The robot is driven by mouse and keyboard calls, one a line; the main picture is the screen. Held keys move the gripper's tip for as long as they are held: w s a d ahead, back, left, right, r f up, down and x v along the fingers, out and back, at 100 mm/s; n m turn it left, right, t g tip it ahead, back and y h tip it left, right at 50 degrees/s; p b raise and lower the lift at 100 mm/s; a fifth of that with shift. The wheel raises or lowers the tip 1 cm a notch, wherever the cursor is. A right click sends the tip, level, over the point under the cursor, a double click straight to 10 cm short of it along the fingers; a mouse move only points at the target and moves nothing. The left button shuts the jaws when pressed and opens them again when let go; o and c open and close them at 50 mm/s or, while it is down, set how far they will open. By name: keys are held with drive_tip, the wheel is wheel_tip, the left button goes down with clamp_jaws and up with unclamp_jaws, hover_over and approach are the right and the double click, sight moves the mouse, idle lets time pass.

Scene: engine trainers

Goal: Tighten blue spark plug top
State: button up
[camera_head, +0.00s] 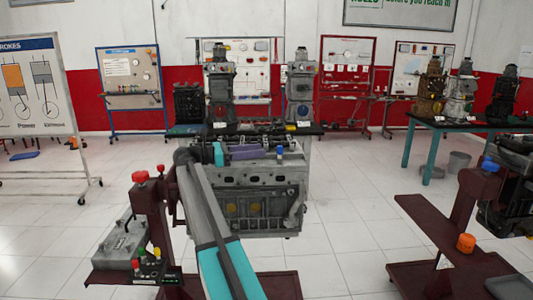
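A grey engine block (250,192) stands on a dark red stand in the middle of the view. A small blue piece (280,151) stands up on its top, right of centre; it looks like the blue spark plug top, but is too small to tell how it is seated. My arm (205,205) reaches up from the bottom edge to the left end of the engine. My gripper's fingers cannot be made out.
A purple piece (250,153) lies on the engine top. A dark red post with a red knob (140,177) is at the left, near a grey battery-like box (120,244). Another red stand (455,235) is at the right. A bench with engines is behind. White floor between is clear.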

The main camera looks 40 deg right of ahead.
drive_tip(key=shift+b+v, duration=0.3)
drive_tip(key=shift+v, duration=1.7)
